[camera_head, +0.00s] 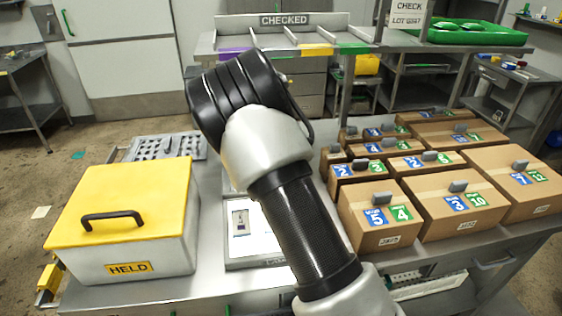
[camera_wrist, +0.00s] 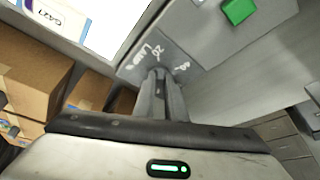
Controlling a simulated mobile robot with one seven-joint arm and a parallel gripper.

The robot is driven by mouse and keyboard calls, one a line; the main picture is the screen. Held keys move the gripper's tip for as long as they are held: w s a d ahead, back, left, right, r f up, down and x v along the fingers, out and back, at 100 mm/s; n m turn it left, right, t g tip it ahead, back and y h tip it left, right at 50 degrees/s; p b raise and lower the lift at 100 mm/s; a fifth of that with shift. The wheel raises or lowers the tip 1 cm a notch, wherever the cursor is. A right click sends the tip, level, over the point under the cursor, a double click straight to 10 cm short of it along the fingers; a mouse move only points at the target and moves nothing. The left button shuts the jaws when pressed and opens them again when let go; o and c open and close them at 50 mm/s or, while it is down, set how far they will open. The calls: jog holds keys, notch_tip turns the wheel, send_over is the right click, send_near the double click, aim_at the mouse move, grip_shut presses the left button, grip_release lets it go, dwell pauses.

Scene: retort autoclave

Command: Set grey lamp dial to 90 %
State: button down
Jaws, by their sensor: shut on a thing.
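In the wrist view my gripper (camera_wrist: 159,78) points at a grey panel (camera_wrist: 190,38) beside a bright lit surface (camera_wrist: 85,20). Its narrow fingers are close together, shut on the grey lamp dial, which they almost wholly hide. White scale marks and lettering, seemingly LAMP, show on the panel around the fingertips. The dial's pointer and its setting cannot be read. In the head view my arm covers the gripper and the dial; part of the lit surface (camera_head: 262,242) shows beside the arm.
A green button (camera_wrist: 238,10) is on the panel near the fingers. A white HELD box with a yellow lid (camera_head: 125,205) stands at left. Several brown cartons (camera_head: 380,240) crowd the right. A CHECKED shelf (camera_head: 285,20) stands behind.

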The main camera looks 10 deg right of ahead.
jog(key=shift+w+a+m+g+p, duration=0.15)
jog(key=shift+m+g+p, duration=0.15)
jog(key=shift+m, duration=0.5)
jog(key=shift+w+m+g+p, duration=0.1)
jog(key=shift+m+g+p, duration=0.2)
jog(key=shift+m, duration=0.5)
jog(key=c, duration=1.8)
grip_release()
jog(key=p+v, duration=0.1)
jog(key=v, duration=1.6)
jog(key=shift+a, duration=0.35)
jog(key=shift+r, duration=0.1)
